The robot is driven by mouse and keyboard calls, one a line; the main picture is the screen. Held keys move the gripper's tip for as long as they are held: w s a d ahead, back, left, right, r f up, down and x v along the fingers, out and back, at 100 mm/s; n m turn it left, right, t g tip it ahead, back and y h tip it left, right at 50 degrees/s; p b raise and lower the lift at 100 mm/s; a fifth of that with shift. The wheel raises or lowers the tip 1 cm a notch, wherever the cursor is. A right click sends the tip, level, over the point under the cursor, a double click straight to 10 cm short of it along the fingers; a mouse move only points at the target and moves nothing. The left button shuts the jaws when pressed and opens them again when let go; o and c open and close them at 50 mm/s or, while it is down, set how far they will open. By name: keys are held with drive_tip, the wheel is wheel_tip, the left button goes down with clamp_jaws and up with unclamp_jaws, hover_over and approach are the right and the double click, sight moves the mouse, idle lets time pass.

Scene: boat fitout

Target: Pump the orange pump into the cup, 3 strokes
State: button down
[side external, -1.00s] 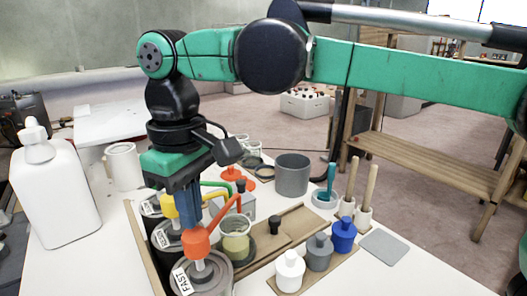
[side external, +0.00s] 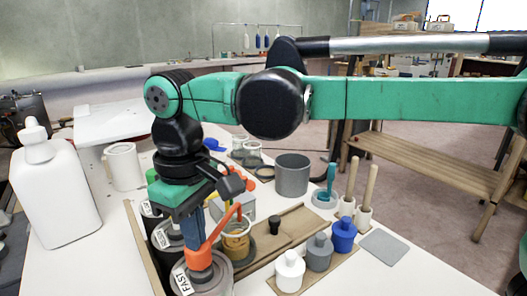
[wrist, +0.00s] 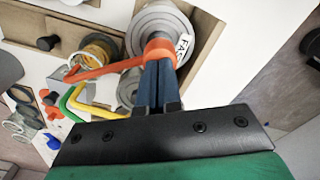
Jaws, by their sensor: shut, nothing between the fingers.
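The orange pump (side external: 199,257) stands on a grey can labelled FAST, at the front of a row of cans. Its spout (side external: 224,222) reaches over the clear cup (side external: 236,247), which holds amber liquid. My gripper (side external: 193,236) is shut and empty, pointing down with its fingertips at the top of the orange pump head. The pump head is low, close to the can lid.
Green and yellow pump spouts (wrist: 88,104) lie beside the orange one. A wooden tray (side external: 292,232) surrounds the cup area. White, grey and blue small bottles (side external: 318,252) stand at right. A white jug (side external: 55,190) is at left, and a grey pot (side external: 292,175) is behind.

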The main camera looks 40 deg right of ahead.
drive_tip(key=shift+f, duration=0.3)
drive_tip(key=shift+r, duration=2.3)
drive_tip(key=shift+f, duration=0.15)
drive_tip(key=shift+f, duration=2.15)
drive_tip(key=shift+r, duration=2.3)
